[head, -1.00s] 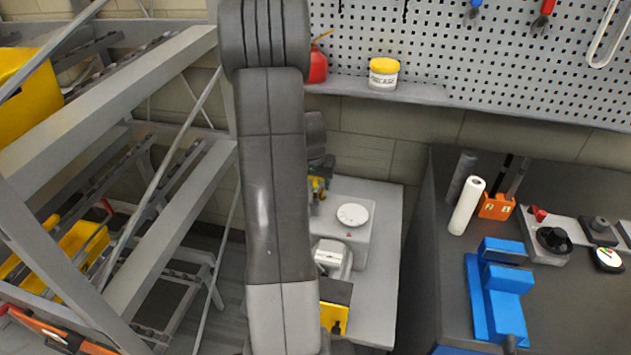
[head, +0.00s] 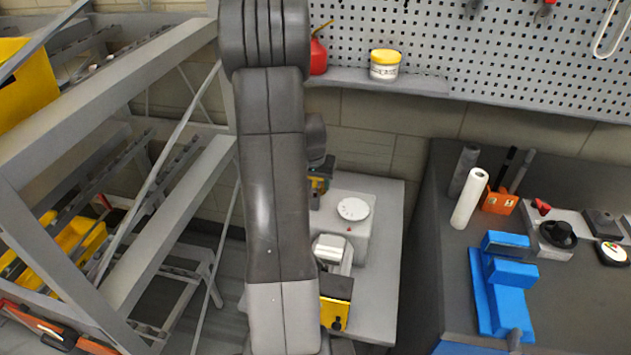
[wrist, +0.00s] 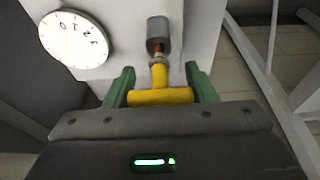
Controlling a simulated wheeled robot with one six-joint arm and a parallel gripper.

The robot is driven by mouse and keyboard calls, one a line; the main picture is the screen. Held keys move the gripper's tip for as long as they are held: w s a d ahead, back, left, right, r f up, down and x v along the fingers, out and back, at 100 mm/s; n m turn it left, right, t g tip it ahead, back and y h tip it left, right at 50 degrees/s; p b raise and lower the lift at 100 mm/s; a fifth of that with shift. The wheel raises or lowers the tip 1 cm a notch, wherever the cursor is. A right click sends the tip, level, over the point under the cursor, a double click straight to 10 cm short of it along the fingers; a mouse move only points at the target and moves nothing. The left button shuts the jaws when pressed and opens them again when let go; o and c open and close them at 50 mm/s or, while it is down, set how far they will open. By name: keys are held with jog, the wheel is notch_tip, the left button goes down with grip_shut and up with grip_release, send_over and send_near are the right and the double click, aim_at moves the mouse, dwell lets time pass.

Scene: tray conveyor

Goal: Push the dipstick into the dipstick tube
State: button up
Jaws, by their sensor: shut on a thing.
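In the wrist view, the dipstick (wrist: 160,95) has a yellow T-shaped handle whose crossbar lies between the green fingers of my gripper (wrist: 161,92). My gripper is shut on this handle. The stem runs away from the gripper towards a dark grey cylinder (wrist: 158,32), which looks like the dipstick tube. A copper-coloured section shows between the handle and the cylinder, in line with both. I cannot tell how deep the dipstick sits. In the head view, my arm hides most of this area.
A white housing with a round dial (head: 353,209) stands on a grey bench (head: 378,270), close beside the gripper; the dial (wrist: 73,39) also shows in the wrist view. A yellow box (head: 335,312) sits nearer. A rack stands left, a dark worktop with a blue vise (head: 503,290) right.

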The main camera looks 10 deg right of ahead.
aim_at(316, 189)
jog(key=shift+f+b, duration=1.25)
jog(key=shift+f, duration=0.3)
jog(key=o, duration=1.1)
jog(key=shift+c, duration=0.2)
jog(key=v, duration=1.3)
jog(key=shift+s+r, duration=0.2)
jog(key=shift+r, duration=0.2)
jog(key=shift+a, duration=0.1)
jog(key=x, duration=1.3)
jog(key=shift+w+f, duration=0.2)
jog(key=shift+f, duration=0.15)
jog(key=shift+r, duration=0.1)
jog(key=shift+s, duration=0.1)
